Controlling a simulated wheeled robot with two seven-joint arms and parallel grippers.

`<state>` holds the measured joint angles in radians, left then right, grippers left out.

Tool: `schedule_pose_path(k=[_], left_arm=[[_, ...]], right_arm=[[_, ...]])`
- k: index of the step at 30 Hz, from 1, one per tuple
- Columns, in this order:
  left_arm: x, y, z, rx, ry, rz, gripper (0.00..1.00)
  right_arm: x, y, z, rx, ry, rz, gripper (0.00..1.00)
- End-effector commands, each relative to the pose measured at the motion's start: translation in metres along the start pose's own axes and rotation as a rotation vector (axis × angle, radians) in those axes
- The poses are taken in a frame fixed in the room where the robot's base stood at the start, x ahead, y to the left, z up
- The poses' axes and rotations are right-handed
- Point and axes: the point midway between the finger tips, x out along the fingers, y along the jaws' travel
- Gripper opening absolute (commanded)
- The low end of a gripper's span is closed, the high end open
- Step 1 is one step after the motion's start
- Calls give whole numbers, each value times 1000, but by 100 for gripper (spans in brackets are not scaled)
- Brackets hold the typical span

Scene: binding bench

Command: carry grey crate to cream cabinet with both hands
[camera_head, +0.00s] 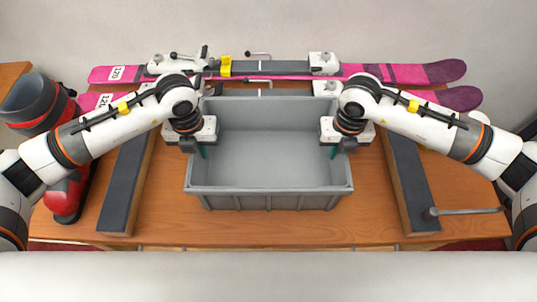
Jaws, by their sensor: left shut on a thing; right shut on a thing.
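The grey crate (268,197) is an open, empty bin in the middle of the wooden bench. My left gripper (203,152) is shut on the crate's left wall, near the middle of that side. My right gripper (334,152) is shut on the crate's right wall, opposite the left one. The crate looks level. Whether its bottom touches the bench or hangs just above it, I cannot tell. No cream cabinet can be made out in this view.
Pink skis with bindings (405,73) lie along the back of the bench (170,200). Dark-topped blocks (125,185) and (410,180) flank the crate. A red and grey ski boot (67,195) stands at the left. A metal-handled tool (465,211) lies at the right.

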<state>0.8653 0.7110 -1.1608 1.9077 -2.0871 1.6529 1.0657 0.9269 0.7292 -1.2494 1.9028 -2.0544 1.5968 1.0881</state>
Motion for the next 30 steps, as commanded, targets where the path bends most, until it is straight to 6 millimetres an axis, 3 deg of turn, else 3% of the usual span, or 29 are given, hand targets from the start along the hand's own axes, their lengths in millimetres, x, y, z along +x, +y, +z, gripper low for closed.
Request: schedule_pose_path(k=[18,30], left_arm=[[-49,0,0,0,1,0,0],[-50,0,0,0,1,0,0]], right_arm=[[-50,0,0,0,1,-1,0],[-50,0,0,0,1,-1,0]])
